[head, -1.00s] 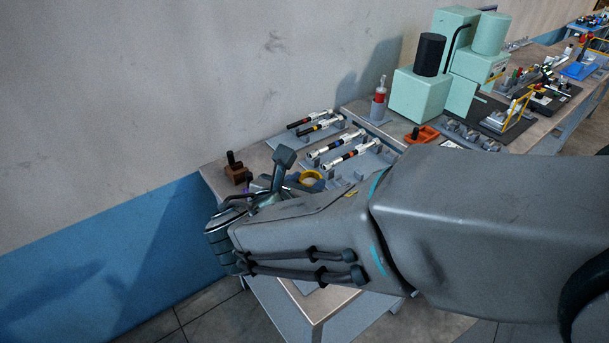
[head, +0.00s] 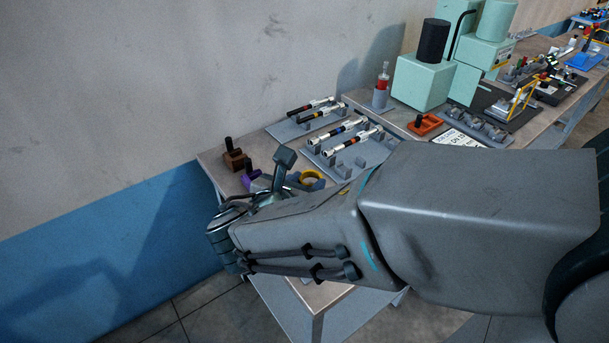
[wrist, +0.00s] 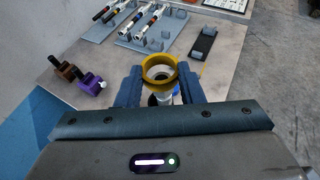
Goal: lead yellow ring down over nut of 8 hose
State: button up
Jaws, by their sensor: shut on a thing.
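The yellow ring (wrist: 147,72) is held between the two blue fingers of my gripper (wrist: 160,74) in the wrist view. The ring (head: 312,176) also shows in the head view, partly hidden behind my arm and wrist. A pale metal nut (wrist: 161,72) shows through the ring's opening, and a whitish and grey cylindrical part (wrist: 163,97) shows just under the ring, between the fingers. I cannot tell whether the ring is around the nut or still above it. The hose itself is mostly hidden, and no number 8 is legible.
A brown block (wrist: 68,72) and a purple block (wrist: 90,85) stand to the left on the bench (wrist: 218,75). Grey racks with hose pieces (wrist: 140,27) lie behind, with a black tray (wrist: 204,43) at right. The wall is close on the left.

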jog(key=shift+f, duration=0.15)
dwell(0.4)
jog(key=shift+f+b, duration=1.2)
jog(key=shift+f, duration=0.05)
jog(key=shift+f, duration=0.1)
jog(key=o, duration=1)
jog(key=shift+o, duration=0.2)
jog(key=b+v, duration=0.1)
jog(key=v, duration=1.3)
jog(key=shift+b, duration=0.3)
